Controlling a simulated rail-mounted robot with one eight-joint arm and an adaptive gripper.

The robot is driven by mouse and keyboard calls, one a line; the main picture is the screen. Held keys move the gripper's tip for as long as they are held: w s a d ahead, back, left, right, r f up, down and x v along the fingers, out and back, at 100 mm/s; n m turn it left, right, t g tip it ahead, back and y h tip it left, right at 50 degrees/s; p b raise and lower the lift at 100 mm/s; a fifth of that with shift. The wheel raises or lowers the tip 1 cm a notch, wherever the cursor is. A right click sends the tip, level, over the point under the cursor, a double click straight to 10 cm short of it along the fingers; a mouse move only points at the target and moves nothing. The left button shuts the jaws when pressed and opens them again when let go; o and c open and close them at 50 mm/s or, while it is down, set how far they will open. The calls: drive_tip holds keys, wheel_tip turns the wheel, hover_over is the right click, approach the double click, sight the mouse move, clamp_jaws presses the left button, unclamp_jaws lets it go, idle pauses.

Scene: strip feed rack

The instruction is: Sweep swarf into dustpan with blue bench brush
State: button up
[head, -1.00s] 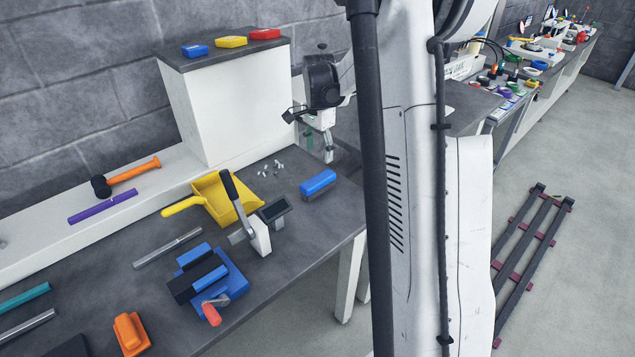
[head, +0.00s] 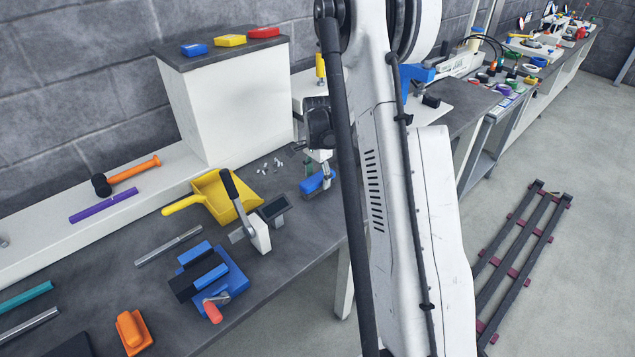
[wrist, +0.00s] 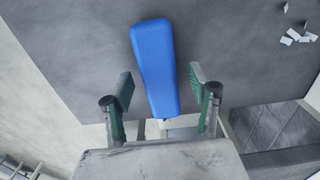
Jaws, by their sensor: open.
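The blue bench brush (head: 313,184) lies on the dark bench top near its right end. In the wrist view the brush (wrist: 154,62) points up the picture, its lower end between my open fingers. My gripper (head: 324,176) is over the brush in the head view and hides part of it. In the wrist view my gripper (wrist: 161,92) has a finger on each side of the brush, with gaps on both sides. Pale swarf bits (head: 276,164) lie left of the brush; some swarf (wrist: 297,36) also shows at the wrist view's upper right. The yellow dustpan (head: 212,190) lies further left.
A lever tool with a white base (head: 260,235) stands between the dustpan and the bench's front edge. A blue vise-like fixture (head: 232,280) is nearer. A white cabinet (head: 235,105) stands behind the swarf. The bench's front edge is close to the brush.

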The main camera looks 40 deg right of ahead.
sight(318, 177)
drive_tip(key=shift+f, duration=0.2)
drive_tip(key=c, duration=1.3)
drive_tip(key=shift+r, duration=0.15)
drive_tip(key=shift+r, duration=0.5)
wheel_tip(318, 177, up, 2)
drive_tip(key=shift+r+b, duration=0.25)
drive_tip(key=shift+b, duration=0.05)
drive_tip(key=a+r, duration=0.2)
drive_tip(key=a, duration=0.2)
drive_tip(key=s+a+r, duration=0.1)
drive_tip(key=a+r, duration=0.2)
drive_tip(key=a+r+b, duration=0.1)
drive_tip(key=a+r, duration=0.1)
drive_tip(key=a, duration=0.2)
drive_tip(key=shift+s+a+r, duration=0.15)
drive_tip(key=shift+a, duration=0.15)
